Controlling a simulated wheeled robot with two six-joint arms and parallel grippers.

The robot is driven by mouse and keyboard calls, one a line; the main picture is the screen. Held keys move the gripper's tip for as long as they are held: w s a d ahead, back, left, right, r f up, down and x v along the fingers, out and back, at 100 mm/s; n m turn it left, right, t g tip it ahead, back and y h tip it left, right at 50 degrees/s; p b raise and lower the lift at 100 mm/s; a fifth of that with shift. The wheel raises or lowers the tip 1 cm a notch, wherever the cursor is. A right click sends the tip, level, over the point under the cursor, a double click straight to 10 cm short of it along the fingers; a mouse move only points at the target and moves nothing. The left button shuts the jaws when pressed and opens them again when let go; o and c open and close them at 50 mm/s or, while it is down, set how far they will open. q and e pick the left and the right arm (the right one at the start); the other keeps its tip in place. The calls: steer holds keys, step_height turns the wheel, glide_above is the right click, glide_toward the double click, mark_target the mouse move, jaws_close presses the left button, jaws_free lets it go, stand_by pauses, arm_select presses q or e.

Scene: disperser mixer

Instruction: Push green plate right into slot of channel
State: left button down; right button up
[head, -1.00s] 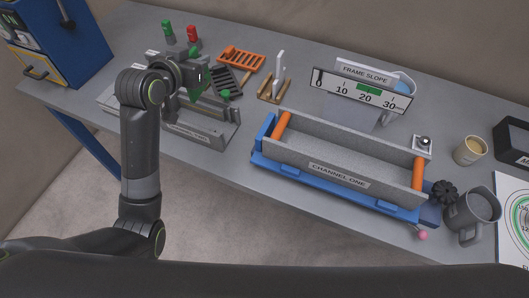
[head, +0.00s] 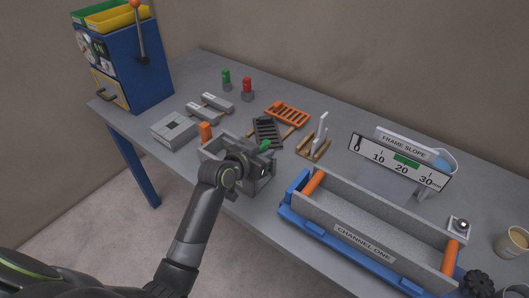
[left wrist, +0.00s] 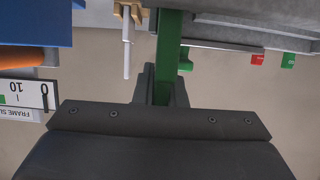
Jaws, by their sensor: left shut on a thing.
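My left gripper (head: 254,163) is over a small grey open-topped channel (head: 264,182) in the middle of the table. In the left wrist view my left gripper (left wrist: 163,88) is shut on the green plate (left wrist: 170,45), which shows as an upright green bar between the fingers. In the head view a bit of green (head: 266,145) shows just beyond the gripper. An orange piece (head: 206,132) stands at the channel's left end. My gripper and wrist hide most of the channel's inside, so the slot is not visible. My right gripper is not in view.
A larger channel marked CHANNEL ONE (head: 364,242) lies on a blue base to the right. Behind are an orange rack (head: 288,114), a dark rack (head: 267,131) and a wooden stand (head: 313,150). A grey block (head: 174,130) is left. Green (head: 226,79) and red (head: 247,88) pieces stand behind.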

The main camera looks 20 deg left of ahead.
arm_select(q)
steer(key=shift+f, duration=0.2)
steer(key=shift+f+b, duration=0.35)
steer(key=shift+f, duration=0.15)
steer(key=c, duration=1.5)
jaws_free()
steer(key=shift+r, duration=0.15)
steer(key=shift+r+p, duration=0.4)
steer(key=shift+r, duration=0.25)
steer(key=b+v, duration=0.1)
steer(key=v, duration=1.1)
steer(key=shift+f, duration=0.2)
